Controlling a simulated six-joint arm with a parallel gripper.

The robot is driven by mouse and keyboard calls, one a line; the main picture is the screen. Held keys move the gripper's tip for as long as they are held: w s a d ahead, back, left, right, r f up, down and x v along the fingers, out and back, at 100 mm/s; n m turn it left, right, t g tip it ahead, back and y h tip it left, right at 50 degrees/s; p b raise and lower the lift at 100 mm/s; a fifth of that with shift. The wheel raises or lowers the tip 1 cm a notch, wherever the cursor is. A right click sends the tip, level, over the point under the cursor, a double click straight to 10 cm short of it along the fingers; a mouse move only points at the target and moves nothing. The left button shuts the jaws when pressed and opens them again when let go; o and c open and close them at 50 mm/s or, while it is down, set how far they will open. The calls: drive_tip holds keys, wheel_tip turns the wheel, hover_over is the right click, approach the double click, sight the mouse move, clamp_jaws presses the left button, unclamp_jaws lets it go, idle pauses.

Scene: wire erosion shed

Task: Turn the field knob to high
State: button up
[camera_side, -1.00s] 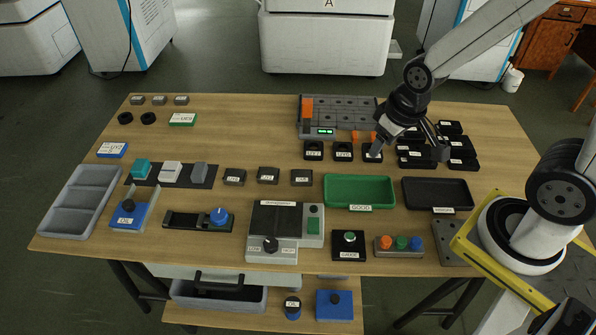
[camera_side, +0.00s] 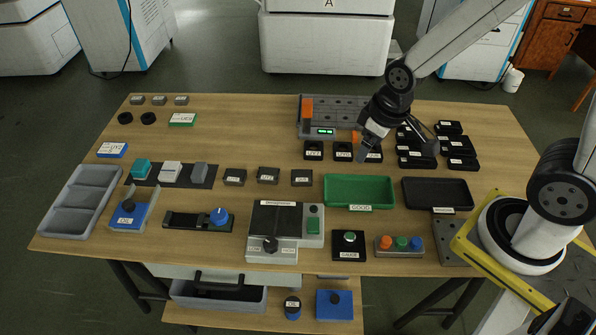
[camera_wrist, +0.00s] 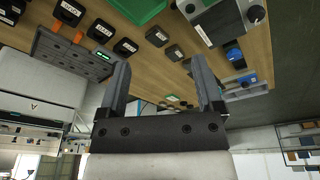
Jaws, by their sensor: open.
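The field knob (camera_side: 270,244) is a dark round knob on the front of a grey box (camera_side: 264,220), between a LOW label on its left and a HIGH label on its right. Its pointer direction is too small to tell. In the wrist view the grey box (camera_wrist: 215,22) shows at the upper right, with the knob (camera_wrist: 256,14) on its edge. My gripper (camera_side: 397,148) is open and empty above the back right of the table, by the black blocks, well away from the knob. Its two fingers also show in the wrist view (camera_wrist: 163,85).
A green tray (camera_side: 392,191) and a black tray (camera_side: 464,194) lie right of the box. A slider with a blue knob (camera_side: 219,216) is left of the box.

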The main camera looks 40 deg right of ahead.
drive_tip(key=w+a+f+n, duration=0.2)
drive_tip(key=w+a+n, duration=0.2)
drive_tip(key=a+n, duration=0.15)
drive_tip(key=n+g, duration=0.2)
drive_tip(key=n, duration=1.3)
hover_over(271, 242)
wheel_tip(271, 242, down, 10)
drive_tip(key=shift+a+f, duration=0.1)
drive_tip(key=shift+f, duration=0.1)
drive_tip(key=shift+f, duration=3.7)
clamp_jaws()
